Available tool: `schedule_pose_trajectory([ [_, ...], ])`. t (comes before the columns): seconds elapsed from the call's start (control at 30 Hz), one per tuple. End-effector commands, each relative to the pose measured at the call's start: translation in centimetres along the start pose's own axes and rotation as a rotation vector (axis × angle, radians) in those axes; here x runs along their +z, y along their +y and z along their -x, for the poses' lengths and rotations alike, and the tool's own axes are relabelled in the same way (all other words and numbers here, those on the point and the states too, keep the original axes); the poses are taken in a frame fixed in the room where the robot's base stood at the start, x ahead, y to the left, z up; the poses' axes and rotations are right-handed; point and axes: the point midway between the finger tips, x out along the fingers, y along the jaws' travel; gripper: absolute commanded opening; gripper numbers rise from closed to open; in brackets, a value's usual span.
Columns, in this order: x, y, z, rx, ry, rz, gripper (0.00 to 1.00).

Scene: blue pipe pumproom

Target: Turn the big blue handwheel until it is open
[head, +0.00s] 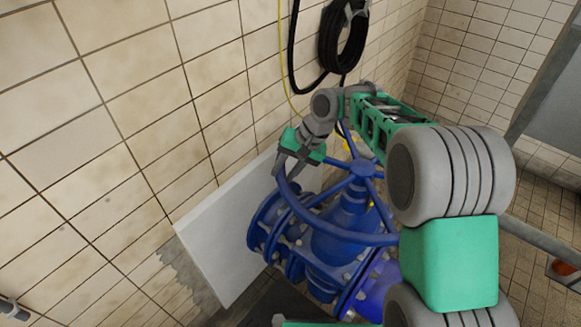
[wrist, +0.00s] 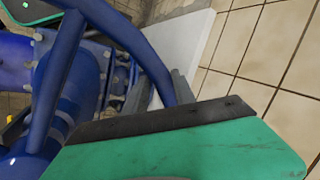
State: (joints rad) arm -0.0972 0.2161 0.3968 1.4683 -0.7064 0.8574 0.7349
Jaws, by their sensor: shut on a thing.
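The big blue handwheel (head: 319,231) lies roughly level on top of a blue flanged valve (head: 342,236) in the head view. Its spokes meet at a hub (head: 362,168). My gripper (head: 281,172) is at the left part of the rim, its grey fingers shut on the rim. In the wrist view the rim (wrist: 149,47) curves down between the grey fingers (wrist: 160,92), and a spoke (wrist: 55,95) shows at the left. My arm hides the right part of the wheel in the head view.
A tiled wall (head: 130,110) stands close on the left, with a white panel (head: 222,240) leaning by the valve. A coiled black hose (head: 343,45) hangs on the wall above. A grey rail (head: 545,240) runs at the right; tiled floor shows beyond.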

Motion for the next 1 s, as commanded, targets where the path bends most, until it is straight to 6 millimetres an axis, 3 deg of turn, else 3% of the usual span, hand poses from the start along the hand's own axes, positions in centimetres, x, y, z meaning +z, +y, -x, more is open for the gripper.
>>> schedule_pose_trajectory([
  [0.17,0.2,-0.4,0.0,-0.005,-0.003,0.007,0.0],
  [0.2,0.2,-0.4,0.0,-0.005,-0.003,0.007,0.34],
  [0.37,0.2,-0.2,0.0,-0.004,-0.004,0.004,0.47],
  [1.0,-0.8,1.2,0.3,-0.014,-0.011,-0.003,0.48],
])
